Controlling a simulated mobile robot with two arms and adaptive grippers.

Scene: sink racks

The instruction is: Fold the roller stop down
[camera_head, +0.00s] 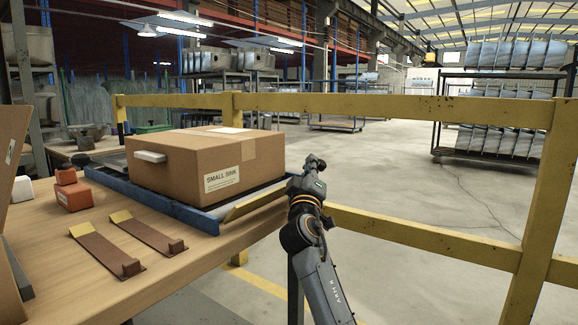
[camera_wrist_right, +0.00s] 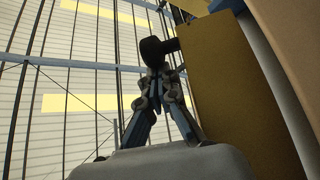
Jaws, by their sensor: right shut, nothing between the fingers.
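The roller stop is a yellow plate (camera_head: 252,203) across the near right end of the blue-framed roller conveyor (camera_head: 178,203). Its exact angle is hard to tell in the head view. In the right wrist view the yellow plate (camera_wrist_right: 226,95) fills the area right of the fingers. My right gripper (camera_head: 314,163) is at the plate's right end, shut and empty. In the wrist view its fingers (camera_wrist_right: 158,52) come together beside the plate, at a dark knob; I cannot tell whether they touch it. My left gripper is not in view.
A cardboard box (camera_head: 180,168) labelled SMALL SINK sits on the conveyor. Two brown brackets with yellow ends (camera_head: 107,248) (camera_head: 149,234) and an orange block (camera_head: 74,195) lie on the wooden table (camera_head: 190,265). A yellow railing (camera_head: 420,109) runs behind my right arm.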

